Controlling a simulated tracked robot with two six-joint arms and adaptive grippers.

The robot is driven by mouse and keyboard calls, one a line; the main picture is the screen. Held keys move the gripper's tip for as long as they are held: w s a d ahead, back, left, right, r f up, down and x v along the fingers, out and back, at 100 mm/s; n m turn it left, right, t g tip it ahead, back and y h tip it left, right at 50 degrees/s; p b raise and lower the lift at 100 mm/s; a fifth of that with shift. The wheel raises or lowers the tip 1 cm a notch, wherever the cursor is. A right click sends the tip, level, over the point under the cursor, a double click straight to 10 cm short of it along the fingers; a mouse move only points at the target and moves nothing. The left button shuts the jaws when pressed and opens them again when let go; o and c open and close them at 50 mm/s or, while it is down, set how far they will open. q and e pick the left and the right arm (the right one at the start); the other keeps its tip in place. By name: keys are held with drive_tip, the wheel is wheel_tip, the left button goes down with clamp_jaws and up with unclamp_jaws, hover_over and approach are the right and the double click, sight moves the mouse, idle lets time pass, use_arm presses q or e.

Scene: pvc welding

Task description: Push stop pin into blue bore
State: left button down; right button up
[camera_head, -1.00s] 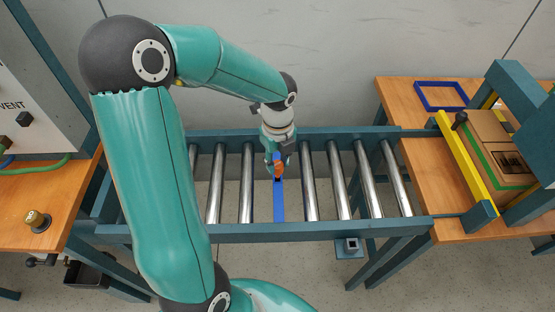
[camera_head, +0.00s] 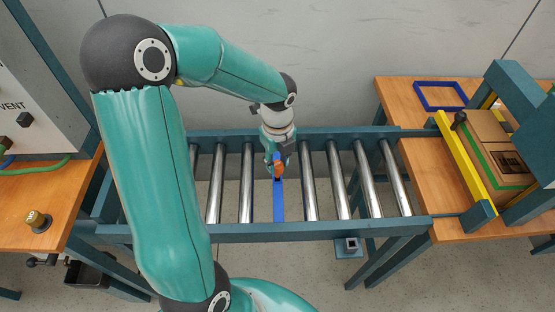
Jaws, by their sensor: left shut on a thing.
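My left gripper (camera_head: 277,165) hangs over the middle of the roller conveyor, pointing down. It is shut on an orange-topped stop pin (camera_head: 279,169). The pin is at the upper part of a blue bar (camera_head: 279,202) that lies across the conveyor between two rollers. A small dark spot on the bar just below the pin may be the bore, but the gripper and pin cover most of it. I cannot tell how deep the pin sits. My right gripper is not in view.
The conveyor's steel rollers (camera_head: 311,188) lie on both sides of the blue bar within a teal frame (camera_head: 320,231). On the right a wooden table holds a blue square frame (camera_head: 441,95), a yellow bar (camera_head: 467,165) and a box-like fixture (camera_head: 492,150). A brass knob (camera_head: 38,219) is at left.

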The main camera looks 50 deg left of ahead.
sight(278, 164)
use_arm(q)
drive_tip(key=shift+f+b, duration=1.5)
drive_tip(key=shift+f, duration=0.5)
drive_tip(key=c, duration=0.8)
unclamp_jaws()
drive_tip(key=shift+o, duration=0.2)
drive_tip(key=shift+r, duration=0.1)
wheel_tip(278, 164, up, 12)
drive_tip(key=shift+f, duration=0.1)
